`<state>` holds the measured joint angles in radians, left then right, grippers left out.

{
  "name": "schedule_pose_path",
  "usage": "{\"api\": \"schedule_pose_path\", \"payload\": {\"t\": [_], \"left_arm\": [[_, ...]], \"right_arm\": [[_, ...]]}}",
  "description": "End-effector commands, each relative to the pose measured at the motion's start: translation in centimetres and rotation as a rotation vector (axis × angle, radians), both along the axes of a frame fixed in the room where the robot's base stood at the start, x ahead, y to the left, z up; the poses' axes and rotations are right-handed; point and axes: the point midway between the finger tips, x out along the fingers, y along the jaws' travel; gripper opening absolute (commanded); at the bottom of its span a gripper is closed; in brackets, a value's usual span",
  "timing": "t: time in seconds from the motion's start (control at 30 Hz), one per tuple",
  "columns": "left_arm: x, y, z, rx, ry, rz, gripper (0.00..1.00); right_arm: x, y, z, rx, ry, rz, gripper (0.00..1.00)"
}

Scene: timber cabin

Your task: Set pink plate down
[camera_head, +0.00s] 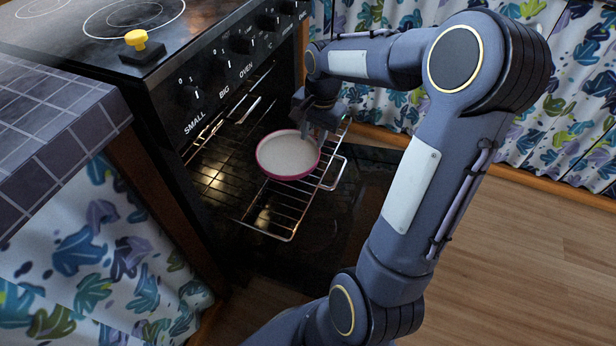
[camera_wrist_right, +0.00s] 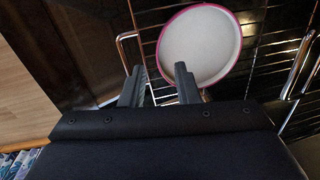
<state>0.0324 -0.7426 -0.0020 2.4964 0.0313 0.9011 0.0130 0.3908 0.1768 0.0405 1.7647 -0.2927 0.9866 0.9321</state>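A pink plate (camera_head: 288,155) with a pale inside lies level on the oven rack (camera_head: 284,214), which juts out of the open oven. It also shows in the right wrist view (camera_wrist_right: 200,45), just beyond the fingers. My right gripper (camera_head: 318,130) is at the plate's far right rim. In the wrist view its two fingers (camera_wrist_right: 158,84) stand apart with a gap between them. Part of the rim shows in that gap, and neither finger visibly clamps it. Whether a finger touches the plate is hard to tell. My left gripper is not in view.
The black stove (camera_head: 215,70) has knobs along its front and a yellow-topped object (camera_head: 137,42) on its top. The dark oven door (camera_head: 300,255) is folded down under the rack. A tiled counter (camera_head: 50,125) stands at left. Wooden floor (camera_head: 530,260) is clear at right.

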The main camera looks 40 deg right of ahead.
Motion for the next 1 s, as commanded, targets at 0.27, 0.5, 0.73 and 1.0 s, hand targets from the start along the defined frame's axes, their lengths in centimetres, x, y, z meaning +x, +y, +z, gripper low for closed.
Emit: {"api": "schedule_pose_path", "payload": {"t": [0.27, 0.5, 0.73, 1.0], "left_arm": [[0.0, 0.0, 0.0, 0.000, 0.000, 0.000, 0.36], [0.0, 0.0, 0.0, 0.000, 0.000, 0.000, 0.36], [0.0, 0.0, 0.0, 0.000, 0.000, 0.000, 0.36], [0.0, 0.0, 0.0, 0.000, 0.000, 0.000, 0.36]], "right_arm": [[-8.3, 8.9, 5.8, -0.004, -0.228, 0.455, 0.29], [-15.3, 15.1, 5.9, -0.033, -0.429, 0.810, 0.29], [-18.0, 17.5, 4.9, -0.055, -0.521, 0.962, 0.29], [-18.1, 17.6, 4.8, -0.056, -0.526, 0.973, 0.29]]}}
